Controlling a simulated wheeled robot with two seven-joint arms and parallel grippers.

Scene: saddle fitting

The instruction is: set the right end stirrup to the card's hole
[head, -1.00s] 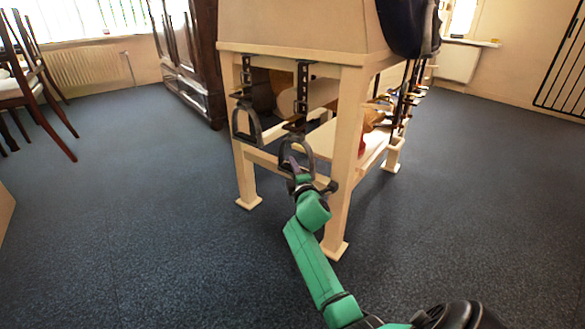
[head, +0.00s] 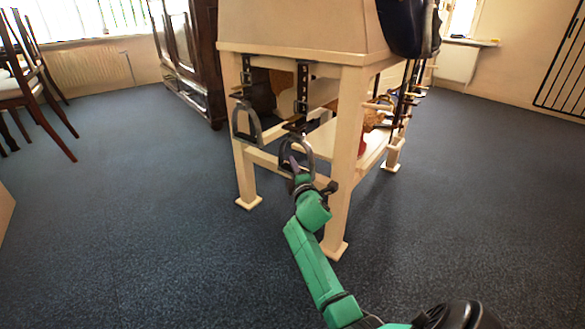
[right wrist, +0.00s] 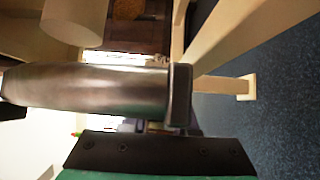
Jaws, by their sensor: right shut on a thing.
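Two dark stirrups hang on straps at the near end of the wooden saddle stand (head: 290,48). The right end stirrup (head: 309,153) hangs from a dark strap with holes (head: 302,85). My right gripper (head: 298,172) is shut on the lower part of this stirrup. In the right wrist view a thick metallic bar of the stirrup (right wrist: 90,88) lies across the picture, close above the dark gripper body (right wrist: 160,155); the fingertips are hidden there. The left end stirrup (head: 247,125) hangs free to the left. I cannot make out a card. My left gripper is not in view.
The stand's front right leg (head: 343,170) is close to the right of my gripper. A dark saddle (head: 405,28) sits on top, and several straps (head: 405,95) hang on the right side. A dark cabinet (head: 190,60) stands behind.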

